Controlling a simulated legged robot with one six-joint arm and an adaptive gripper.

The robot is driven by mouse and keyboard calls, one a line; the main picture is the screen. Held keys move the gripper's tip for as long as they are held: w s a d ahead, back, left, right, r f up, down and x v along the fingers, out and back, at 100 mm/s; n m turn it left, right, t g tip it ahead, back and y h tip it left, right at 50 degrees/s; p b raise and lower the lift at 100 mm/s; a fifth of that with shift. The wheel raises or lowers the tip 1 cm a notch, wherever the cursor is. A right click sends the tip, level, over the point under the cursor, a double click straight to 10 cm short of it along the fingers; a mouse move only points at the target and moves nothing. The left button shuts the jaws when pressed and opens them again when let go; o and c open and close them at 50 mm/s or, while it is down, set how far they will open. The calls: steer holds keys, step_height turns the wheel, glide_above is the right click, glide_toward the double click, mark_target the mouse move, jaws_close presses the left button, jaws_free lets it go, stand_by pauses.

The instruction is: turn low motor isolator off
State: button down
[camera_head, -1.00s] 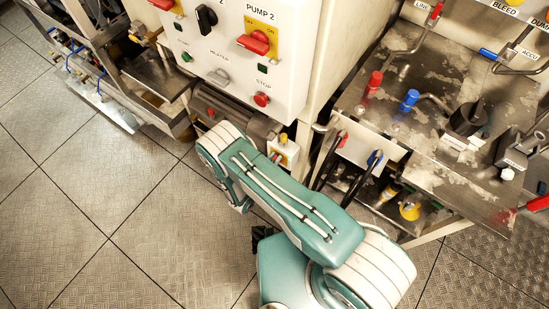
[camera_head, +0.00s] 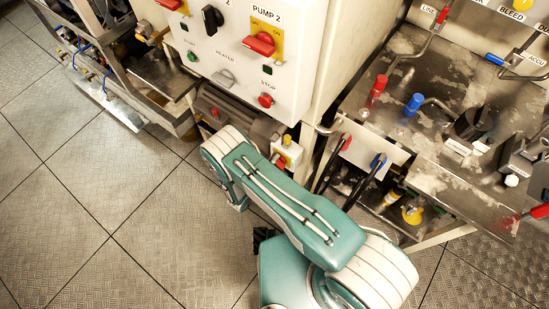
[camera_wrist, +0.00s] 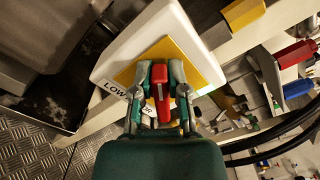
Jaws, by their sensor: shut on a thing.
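The low motor isolator is a white box (camera_wrist: 117,52) with a yellow plate (camera_wrist: 190,50) and a red handle (camera_wrist: 160,86). Part of a label reading "LOW" shows on its face in the wrist view. My gripper (camera_wrist: 161,72) is shut on the red handle, with one finger on each side of it. In the head view the isolator box (camera_head: 289,150) shows small and partly covered, just beyond my teal arm. My fingers are hidden there.
A white panel (camera_head: 235,60) with pump switches and buttons stands above the isolator, with a grey motor (camera_head: 235,117) below it. A metal bench (camera_head: 430,90) with valves and coloured handles is at right. The tiled floor (camera_head: 90,220) at left is clear.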

steer(key=n, duration=0.3)
steer(key=shift+w+a+f+n, duration=0.3)
steer(key=shift+a, duration=0.1)
steer(key=shift+f+n, duration=0.2)
steer(key=shift+n, duration=0.7)
steer(key=shift+f+n, duration=0.2)
steer(key=shift+n, duration=0.7)
steer(key=shift+f, duration=0.1)
steer(key=c, duration=0.6)
jaws_free()
steer(key=shift+c, duration=0.2)
steer(key=shift+s, duration=0.1)
steer(key=v, duration=1.2)
steer(key=shift+a+f, duration=0.1)
